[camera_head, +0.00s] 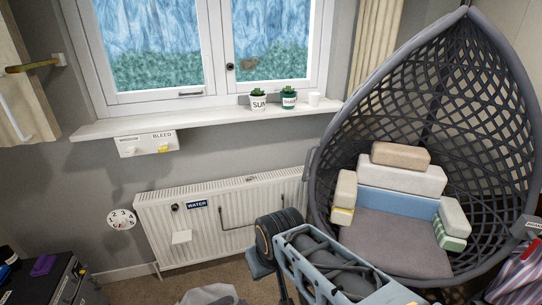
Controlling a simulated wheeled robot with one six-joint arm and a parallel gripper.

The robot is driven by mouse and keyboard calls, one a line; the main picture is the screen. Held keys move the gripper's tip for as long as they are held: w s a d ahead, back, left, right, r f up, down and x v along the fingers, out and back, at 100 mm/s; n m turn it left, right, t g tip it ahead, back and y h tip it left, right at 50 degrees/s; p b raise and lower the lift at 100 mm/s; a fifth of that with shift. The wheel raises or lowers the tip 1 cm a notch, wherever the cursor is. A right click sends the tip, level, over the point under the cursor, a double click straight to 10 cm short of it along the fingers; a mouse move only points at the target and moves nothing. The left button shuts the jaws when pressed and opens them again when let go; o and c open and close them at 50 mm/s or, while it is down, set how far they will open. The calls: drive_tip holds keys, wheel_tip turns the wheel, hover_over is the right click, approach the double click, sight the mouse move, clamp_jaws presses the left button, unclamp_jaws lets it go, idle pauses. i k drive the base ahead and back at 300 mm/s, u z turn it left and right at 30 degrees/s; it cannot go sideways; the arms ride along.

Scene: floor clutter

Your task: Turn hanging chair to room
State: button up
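The hanging chair (335,150) is a grey woven, teardrop-shaped shell at the right, close to the window wall. Its open side faces toward the camera and slightly left. A grey seat cushion (385,245) lies in it, with several pale blocks and a blue one stacked around the back and sides. My blue-grey arm crosses the bottom centre, in front of the chair's lower left edge. A dark ribbed round part is at the arm's far end, left of the chair. The fingers cannot be made out there, and no contact with the chair shows.
A white radiator (165,232) stands under the windowsill (200,122), left of the chair. Two small potted plants (258,99) (289,98) stand on the sill. A dark cabinet (65,285) is at the bottom left. Striped fabric (518,275) is at the right edge. Some carpet shows below the radiator.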

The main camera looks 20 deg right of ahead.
sight(392, 212)
drive_tip(key=u, duration=0.2)
drive_tip(key=i, duration=0.95)
drive_tip(key=z, duration=0.35)
